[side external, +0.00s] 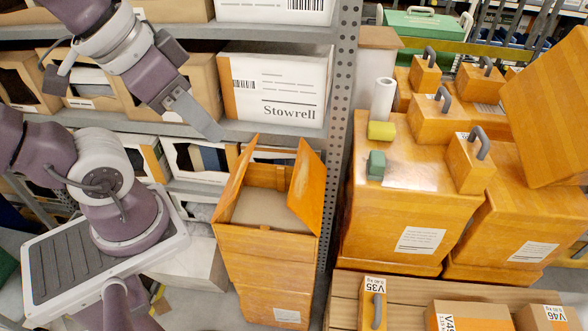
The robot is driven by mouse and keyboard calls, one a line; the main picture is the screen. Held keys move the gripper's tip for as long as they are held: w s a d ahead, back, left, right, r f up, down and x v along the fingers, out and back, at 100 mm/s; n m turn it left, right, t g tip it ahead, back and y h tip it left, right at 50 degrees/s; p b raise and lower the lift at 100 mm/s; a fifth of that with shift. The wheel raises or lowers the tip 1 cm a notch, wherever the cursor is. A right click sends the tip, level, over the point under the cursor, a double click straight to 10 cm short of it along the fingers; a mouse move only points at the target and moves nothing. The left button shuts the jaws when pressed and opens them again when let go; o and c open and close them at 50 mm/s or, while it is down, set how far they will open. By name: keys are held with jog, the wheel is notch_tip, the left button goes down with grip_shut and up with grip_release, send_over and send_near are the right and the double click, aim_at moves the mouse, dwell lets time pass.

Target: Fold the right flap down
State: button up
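An open orange box (265,270) stands in the lower middle of the side external view. My gripper (212,130) is in the air above and to the left of the box, apart from both flaps. It points down to the right. Its fingers line up in this view, so the gap between them is hidden.
A rack with a perforated upright (342,120) and a white Stowrell box (278,85) stands behind. Large orange boxes (400,215) fill the right, bearing a white roll (383,98) and small blocks. A board stack (345,288) with labelled boxes lies at lower right.

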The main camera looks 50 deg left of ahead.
jog(key=shift+m+g, duration=0.7)
jog(key=shift+m, duration=0.1)
jog(key=w, duration=0.1)
jog(key=w+r, duration=0.1)
jog(key=w, duration=0.3)
jog(key=shift+w+a+r, duration=0.2)
jog(key=shift+w+a, duration=0.05)
jog(key=shift+a, duration=0.05)
grip_shut()
jog(key=m+g+y, duration=0.1)
jog(key=m+g, duration=0.5)
jog(key=m, duration=0.1)
send_over(297, 174)
jog(key=w+d, duration=0.3)
notch_tip(297, 174, down, 26)
jog(key=r, duration=0.1)
jog(key=s+a+f, duration=0.1)
jog(key=a+f, duration=0.1)
jog(key=shift+s+f, duration=0.4)
jog(key=shift+s+a+f, duration=0.2)
jog(key=shift+a, duration=0.05)
jog(key=shift+s+a+t, duration=0.1)
jog(key=shift+t, duration=0.2)
